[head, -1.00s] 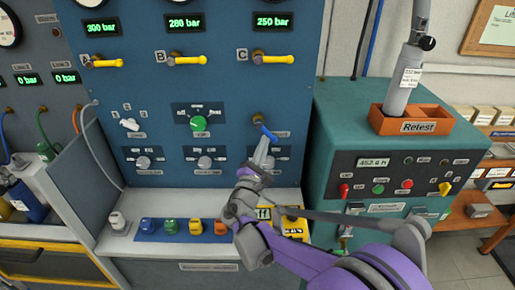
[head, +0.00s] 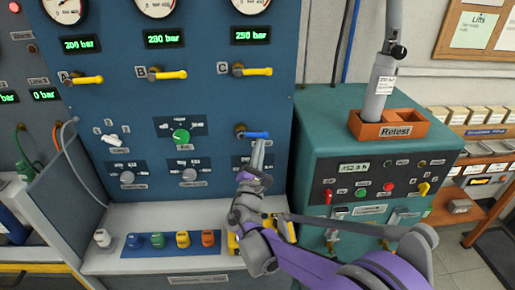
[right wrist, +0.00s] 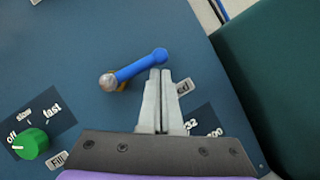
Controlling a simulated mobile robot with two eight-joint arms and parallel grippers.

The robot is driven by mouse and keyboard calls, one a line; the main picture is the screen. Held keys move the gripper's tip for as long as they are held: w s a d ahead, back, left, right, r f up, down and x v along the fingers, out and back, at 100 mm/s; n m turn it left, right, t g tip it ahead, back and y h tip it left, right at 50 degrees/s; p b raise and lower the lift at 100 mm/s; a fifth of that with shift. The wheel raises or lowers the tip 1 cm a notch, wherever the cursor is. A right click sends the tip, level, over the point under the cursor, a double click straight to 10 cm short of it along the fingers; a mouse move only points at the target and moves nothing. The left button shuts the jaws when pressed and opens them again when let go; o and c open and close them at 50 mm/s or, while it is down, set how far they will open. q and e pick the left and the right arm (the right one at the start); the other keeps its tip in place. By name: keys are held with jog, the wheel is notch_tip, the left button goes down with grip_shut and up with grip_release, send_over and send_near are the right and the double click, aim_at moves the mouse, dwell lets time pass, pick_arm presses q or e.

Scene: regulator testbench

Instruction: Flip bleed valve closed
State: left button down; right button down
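The bleed valve's blue lever (head: 257,135) is on the blue panel, below the yellow lever marked C. It points right from its brass pivot, nearly level in the head view. In the right wrist view the blue lever (right wrist: 138,67) runs from the pivot up to the right. My right gripper (head: 260,142) is just below the lever's free end. Its fingers (right wrist: 160,72) are together with only a thin gap, and nothing is between them. The tips are at the lever's underside; I cannot tell whether they touch. My left gripper is not in view.
Three yellow levers, including the one at C (head: 257,71), stick out above. A green knob (head: 181,136) is to the left. Colored fittings (head: 158,240) stand on the shelf below. The teal cabinet (head: 320,120) with its orange Retest tray (head: 375,131) stands at right.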

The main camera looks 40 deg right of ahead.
jog(key=shift+r, duration=0.1)
dwell(0.6)
jog(key=s+a+f+b, duration=0.3)
jog(key=s+a+f, duration=0.1)
jog(key=s+f, duration=0.3)
jog(key=shift+a+f+b, duration=0.2)
jog(key=shift+f+b, duration=0.2)
jog(key=shift+f, duration=0.2)
jog(key=shift+s, duration=0.1)
